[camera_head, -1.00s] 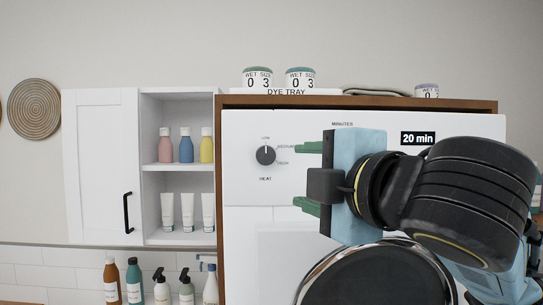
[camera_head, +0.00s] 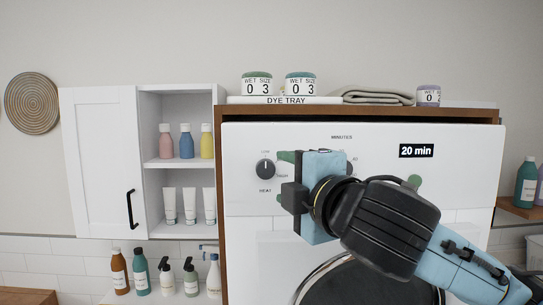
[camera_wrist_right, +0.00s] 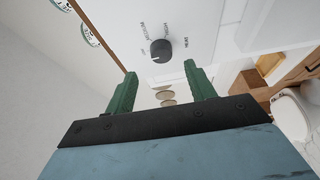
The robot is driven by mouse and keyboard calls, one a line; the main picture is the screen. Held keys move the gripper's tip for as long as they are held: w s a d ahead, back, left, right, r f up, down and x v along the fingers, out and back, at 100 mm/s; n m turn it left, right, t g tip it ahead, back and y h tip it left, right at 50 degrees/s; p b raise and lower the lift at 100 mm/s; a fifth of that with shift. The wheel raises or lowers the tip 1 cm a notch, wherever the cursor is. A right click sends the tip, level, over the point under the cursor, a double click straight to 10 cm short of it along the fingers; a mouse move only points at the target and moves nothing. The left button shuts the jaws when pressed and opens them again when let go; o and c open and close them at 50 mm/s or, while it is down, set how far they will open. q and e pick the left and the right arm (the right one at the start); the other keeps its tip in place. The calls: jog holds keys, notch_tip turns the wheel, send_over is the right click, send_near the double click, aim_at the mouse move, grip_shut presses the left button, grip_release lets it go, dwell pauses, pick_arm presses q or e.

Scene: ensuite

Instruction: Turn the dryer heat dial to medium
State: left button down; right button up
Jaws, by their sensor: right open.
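The heat dial (camera_head: 265,169) is a dark round knob on the white dryer panel (camera_head: 240,140). Its pale pointer mark is up toward LOW. MEDIUM is at its upper right, partly covered by my gripper. My right gripper (camera_head: 283,172) is just right of the dial in the head view, its green fingers mostly hidden behind its body. In the right wrist view the dial (camera_wrist_right: 160,50) lies ahead of my open right gripper (camera_wrist_right: 160,74), between the lines of its two green fingers and apart from them. My left gripper is out of view.
The timer display (camera_head: 416,151) reads 20 min. A second dial under MINUTES is mostly hidden by my arm. Jars and a dye tray (camera_head: 286,100) stand on the wooden top (camera_head: 400,112). A shelf with bottles (camera_head: 186,141) is at the left.

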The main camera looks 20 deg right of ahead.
aim_at(268, 171)
jog(key=w, duration=0.2)
jog(key=w+p, duration=0.1)
jog(key=w, duration=0.3)
jog(key=shift+w+a+f, duration=0.1)
jog(key=shift+w+a, duration=0.15)
jog(key=shift+a, duration=0.1)
jog(key=c, duration=1)
